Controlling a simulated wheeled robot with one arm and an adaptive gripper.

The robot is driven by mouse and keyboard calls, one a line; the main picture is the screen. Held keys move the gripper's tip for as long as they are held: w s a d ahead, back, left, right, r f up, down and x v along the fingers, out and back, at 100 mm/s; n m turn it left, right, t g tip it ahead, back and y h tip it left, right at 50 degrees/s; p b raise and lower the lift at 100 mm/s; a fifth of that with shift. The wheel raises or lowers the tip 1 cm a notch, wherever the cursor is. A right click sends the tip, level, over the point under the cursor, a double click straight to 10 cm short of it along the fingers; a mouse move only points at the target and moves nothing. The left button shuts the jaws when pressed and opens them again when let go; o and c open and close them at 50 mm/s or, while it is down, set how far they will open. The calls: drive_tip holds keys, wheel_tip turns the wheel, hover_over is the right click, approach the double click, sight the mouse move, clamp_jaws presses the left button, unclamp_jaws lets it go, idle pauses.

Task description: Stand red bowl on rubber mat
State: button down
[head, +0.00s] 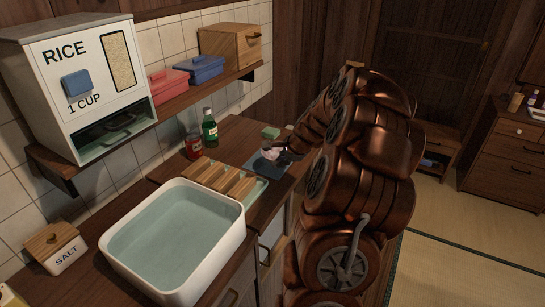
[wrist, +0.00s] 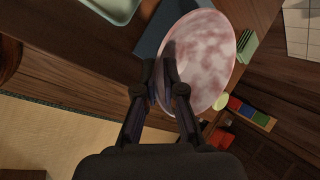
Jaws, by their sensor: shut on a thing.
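The red bowl (wrist: 207,52), a mottled pink-red and white dish, fills the upper middle of the wrist view. My gripper (wrist: 166,80) is shut on its near rim, one finger on each side. In the head view the bowl (head: 271,153) shows only as a small pale patch by my gripper (head: 282,148), partly hidden by my arm. The dark blue-grey rubber mat (head: 259,166) lies on the counter beneath it; it also shows behind the bowl in the wrist view (wrist: 153,36). I cannot tell whether the bowl touches the mat.
A green sponge (head: 271,132) lies just behind. Red (head: 193,146) and green (head: 209,128) bottles stand near the wall. A shelf (head: 178,105) overhangs the counter.

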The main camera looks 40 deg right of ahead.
sight(273, 157)
drive_tip(key=w+d, duration=0.1)
drive_tip(key=w, duration=0.1)
drive_tip(key=w+p, duration=0.1)
drive_tip(key=w, duration=0.1)
drive_tip(key=w+d, duration=0.1)
drive_tip(key=w, duration=0.1)
drive_tip(key=shift+w+d+f, duration=0.3)
drive_tip(key=shift+w, duration=0.1)
drive_tip(key=shift+f+p, duration=0.8)
drive_tip(key=shift+f, duration=1.05)
drive_tip(key=c, duration=1.3)
unclamp_jaws()
drive_tip(key=b+v, duration=0.2)
drive_tip(key=v, duration=1)
